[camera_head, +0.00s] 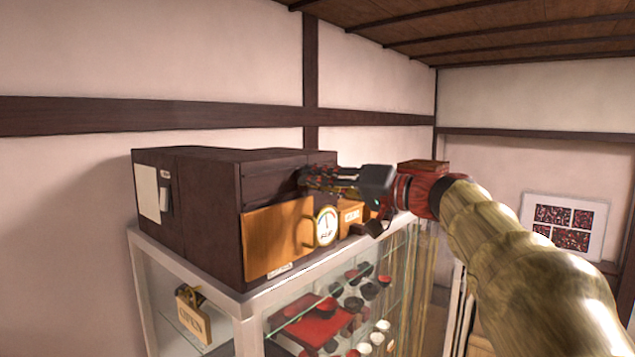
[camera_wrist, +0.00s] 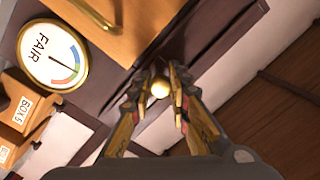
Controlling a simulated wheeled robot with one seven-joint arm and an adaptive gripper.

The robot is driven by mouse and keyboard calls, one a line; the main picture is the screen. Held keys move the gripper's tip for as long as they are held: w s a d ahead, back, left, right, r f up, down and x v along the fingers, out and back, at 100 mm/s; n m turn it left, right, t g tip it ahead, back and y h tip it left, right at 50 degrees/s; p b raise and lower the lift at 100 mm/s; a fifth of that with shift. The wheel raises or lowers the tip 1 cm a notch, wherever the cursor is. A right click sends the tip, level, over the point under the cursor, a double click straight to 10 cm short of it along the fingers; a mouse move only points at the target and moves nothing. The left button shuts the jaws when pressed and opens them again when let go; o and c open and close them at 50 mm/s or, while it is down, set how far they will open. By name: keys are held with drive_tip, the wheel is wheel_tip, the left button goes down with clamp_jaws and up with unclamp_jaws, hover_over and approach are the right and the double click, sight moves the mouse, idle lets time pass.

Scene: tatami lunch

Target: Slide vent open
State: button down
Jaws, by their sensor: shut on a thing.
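A dark brown cabinet (camera_head: 208,200) sits on top of a glass display case. An orange wood panel (camera_head: 270,243) with a curved handle (camera_head: 305,234) covers the lower part of its front. My gripper (camera_head: 310,178) is at the upper right of that front. The knob is in front of a dark strip (camera_wrist: 176,48) beside the orange panel (camera_wrist: 130,20). The knob is hidden in the head view. I cannot tell how far the vent is open.
A round gauge (camera_head: 326,226) marked FAIR is beside the panel, with small labelled wooden boxes (camera_head: 351,216) to its right. The glass case (camera_head: 240,309) holds dark and red bowls. A white panel (camera_head: 148,192) with a grey handle is on the cabinet's left side.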

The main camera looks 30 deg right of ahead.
drive_tip(key=shift+s+a+f+b, duration=0.15)
drive_tip(key=shift+a+b, duration=0.3)
drive_tip(key=shift+b, duration=0.25)
drive_tip(key=s+a+b, duration=0.1)
drive_tip(key=a+b, duration=0.1)
drive_tip(key=a, duration=0.1)
drive_tip(key=s+a+b, duration=0.1)
drive_tip(key=a+b, duration=0.1)
drive_tip(key=a, duration=0.1)
drive_tip(key=s+a+b, duration=0.1)
drive_tip(key=a+b, duration=0.1)
drive_tip(key=b, duration=0.1)
drive_tip(key=shift+s+a, duration=0.1)
drive_tip(key=shift+a, duration=0.3)
drive_tip(key=c, duration=2.1)
unclamp_jaws()
drive_tip(key=shift+o, duration=1.3)
drive_tip(key=shift+a+r, duration=0.2)
drive_tip(key=shift+o, duration=0.9)
drive_tip(key=shift+d, duration=0.15)
